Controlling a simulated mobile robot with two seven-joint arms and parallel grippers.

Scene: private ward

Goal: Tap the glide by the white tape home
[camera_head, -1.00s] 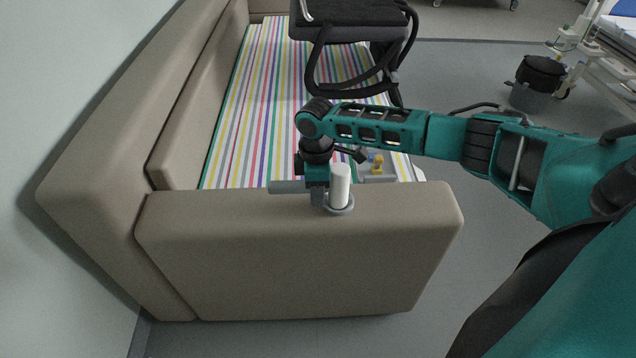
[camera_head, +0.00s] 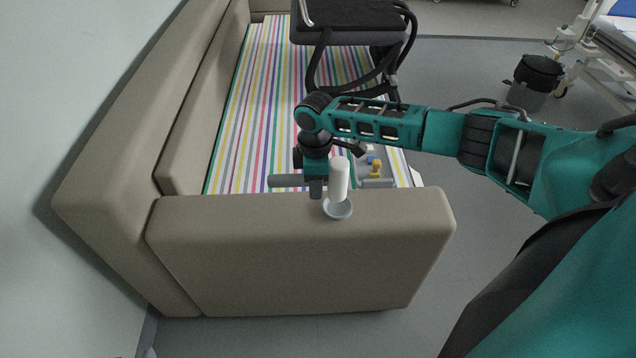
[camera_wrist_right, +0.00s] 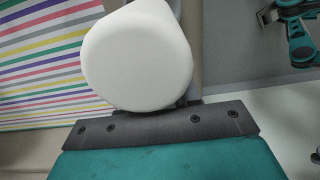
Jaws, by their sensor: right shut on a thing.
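My right gripper (camera_head: 316,190) is shut on the grey handle (camera_head: 286,181) of a mallet-like tool. The handle lies level and sticks out to the left of the fingers. The tool's white cylindrical head (camera_head: 339,178) stands upright just right of the fingers, and its rounded white end fills the middle of the right wrist view (camera_wrist_right: 138,58). Under it, a round grey dish-like piece (camera_head: 338,210), perhaps the glide, sits on top of the beige sofa arm (camera_head: 300,255). The head's lower end overlaps it; a gap is hard to judge. I cannot make out white tape.
A grey tray (camera_head: 377,183) with small yellow and blue items lies behind the sofa arm, on the striped seat (camera_head: 255,110). A black chair-like object (camera_head: 350,25) stands farther back. The floor right of the sofa is mostly clear, with a black bin-like container (camera_head: 539,75) farther off.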

